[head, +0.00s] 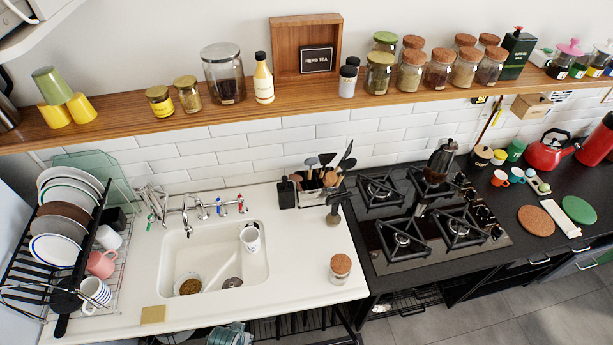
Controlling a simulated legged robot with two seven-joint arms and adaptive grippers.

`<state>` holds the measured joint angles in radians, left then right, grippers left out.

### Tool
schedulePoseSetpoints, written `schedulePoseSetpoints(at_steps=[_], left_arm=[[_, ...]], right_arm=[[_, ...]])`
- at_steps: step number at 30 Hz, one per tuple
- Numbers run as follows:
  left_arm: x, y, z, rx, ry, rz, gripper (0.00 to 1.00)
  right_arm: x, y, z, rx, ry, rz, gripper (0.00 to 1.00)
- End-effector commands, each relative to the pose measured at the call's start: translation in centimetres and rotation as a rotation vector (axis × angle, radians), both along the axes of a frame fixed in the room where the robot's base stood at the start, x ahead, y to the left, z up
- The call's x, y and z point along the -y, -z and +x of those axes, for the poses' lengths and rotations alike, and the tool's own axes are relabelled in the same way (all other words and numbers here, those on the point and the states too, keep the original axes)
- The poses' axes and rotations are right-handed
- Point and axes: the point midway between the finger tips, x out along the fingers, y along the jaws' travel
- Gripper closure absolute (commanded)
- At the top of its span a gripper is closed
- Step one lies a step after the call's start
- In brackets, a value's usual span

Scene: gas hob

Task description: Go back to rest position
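Neither of my grippers shows in the head view, and no part of my arms can be made out. The black gas hob (387,257) is set in the counter right of centre, with several burners under black grates. A dark moka pot (440,160) stands upright at the back right burner. The hob's knobs (484,213) run along its right side. I cannot tell whether any burner is lit.
A white sink (215,240) holds a mug and a bowl. A dish rack (112,262) with plates stands at left. A cork-topped jar (340,268) stands near the counter's front edge. A red kettle (547,150) is at right. Jars line the wooden shelf (220,118).

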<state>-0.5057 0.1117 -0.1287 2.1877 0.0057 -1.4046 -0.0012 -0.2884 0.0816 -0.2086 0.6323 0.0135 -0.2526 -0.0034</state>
Motion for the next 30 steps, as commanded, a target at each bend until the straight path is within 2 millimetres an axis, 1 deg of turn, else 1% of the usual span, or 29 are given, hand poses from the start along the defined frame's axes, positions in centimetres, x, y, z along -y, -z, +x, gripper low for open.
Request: schedulePoseSetpoints(at_steps=[1,2,5,8,9,10,11,12,14,15,17,18,21,24,27,30], left_arm=[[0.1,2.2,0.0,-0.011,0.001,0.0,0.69],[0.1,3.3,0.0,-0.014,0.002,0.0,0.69],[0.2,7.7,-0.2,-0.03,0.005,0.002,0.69],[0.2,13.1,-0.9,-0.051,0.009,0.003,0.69],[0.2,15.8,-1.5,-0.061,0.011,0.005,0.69],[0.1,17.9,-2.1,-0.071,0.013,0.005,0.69],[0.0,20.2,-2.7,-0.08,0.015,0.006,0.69],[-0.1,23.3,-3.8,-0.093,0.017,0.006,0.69],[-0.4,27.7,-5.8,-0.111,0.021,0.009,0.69],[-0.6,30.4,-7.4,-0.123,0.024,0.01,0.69],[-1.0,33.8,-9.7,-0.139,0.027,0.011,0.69],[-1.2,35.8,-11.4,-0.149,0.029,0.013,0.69],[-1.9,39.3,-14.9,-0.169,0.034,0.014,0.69],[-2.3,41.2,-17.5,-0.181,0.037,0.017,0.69],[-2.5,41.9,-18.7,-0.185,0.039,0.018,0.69],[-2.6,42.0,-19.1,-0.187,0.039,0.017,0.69]], right_arm=[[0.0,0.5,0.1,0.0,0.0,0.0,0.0],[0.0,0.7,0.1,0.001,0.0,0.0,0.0],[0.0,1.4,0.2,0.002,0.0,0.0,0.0],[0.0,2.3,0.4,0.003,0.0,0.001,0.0],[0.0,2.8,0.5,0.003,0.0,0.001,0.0],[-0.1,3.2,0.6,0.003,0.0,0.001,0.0],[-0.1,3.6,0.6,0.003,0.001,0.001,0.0],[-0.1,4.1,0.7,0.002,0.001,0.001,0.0],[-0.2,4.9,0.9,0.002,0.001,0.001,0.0],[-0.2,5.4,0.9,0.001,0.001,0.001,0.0],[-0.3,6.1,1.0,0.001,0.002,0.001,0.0],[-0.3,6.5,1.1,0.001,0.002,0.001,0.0],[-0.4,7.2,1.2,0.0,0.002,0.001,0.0],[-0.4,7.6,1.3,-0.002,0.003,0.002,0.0],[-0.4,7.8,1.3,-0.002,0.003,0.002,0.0],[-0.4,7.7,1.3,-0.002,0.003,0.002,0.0]])
